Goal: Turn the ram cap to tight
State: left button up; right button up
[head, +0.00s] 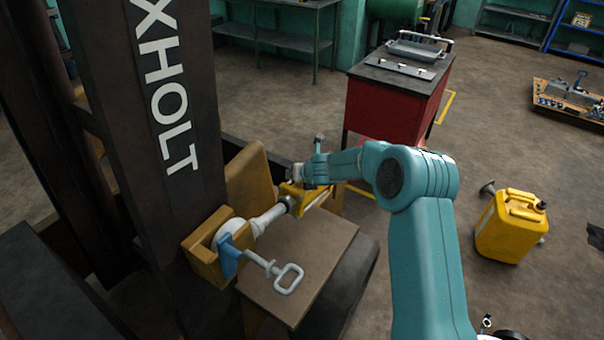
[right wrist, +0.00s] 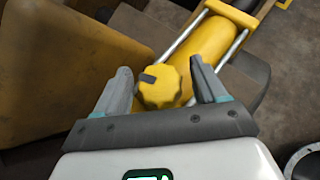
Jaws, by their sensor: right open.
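The yellow ram cap (right wrist: 160,88) is a lobed knob with a dark mark on its top left, seen in the right wrist view. It sits by the near end of the yellow ram (right wrist: 205,45). My right gripper (right wrist: 160,68) is open, with one finger on each side of the cap and gaps showing between fingers and cap. In the head view my right arm reaches left to the ram (head: 292,190), and the cap cannot be made out there. My left gripper is not in view.
The dark mast (head: 150,60) stands at left. A blue clamp (head: 228,257) and a pale looped handle (head: 288,278) are near the rod end. A red cabinet (head: 385,110) stands behind, a yellow jerrycan (head: 510,228) on the floor at right. Open floor lies between them.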

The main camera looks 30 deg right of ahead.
jog(key=shift+r, duration=0.1)
jog(key=c, duration=1)
jog(key=shift+m, duration=0.3)
jog(key=m+g+h, duration=0.1)
jog(key=m+h, duration=0.1)
jog(key=shift+a+m+g+h, duration=0.1)
jog(key=shift+m+g+h, duration=0.2)
jog(key=shift+g, duration=0.1)
jog(key=m+g+h, duration=0.2)
jog(key=m, duration=0.1)
jog(key=shift+w, duration=0.1)
jog(key=m+g+h, duration=0.1)
jog(key=m+g, duration=0.2)
jog(key=shift+r+m+g+h, duration=0.2)
jog(key=shift+m+g+h, duration=0.2)
jog(key=shift+m+g, duration=0.25)
jog(key=shift+g, duration=0.25)
jog(key=shift+m, duration=0.25)
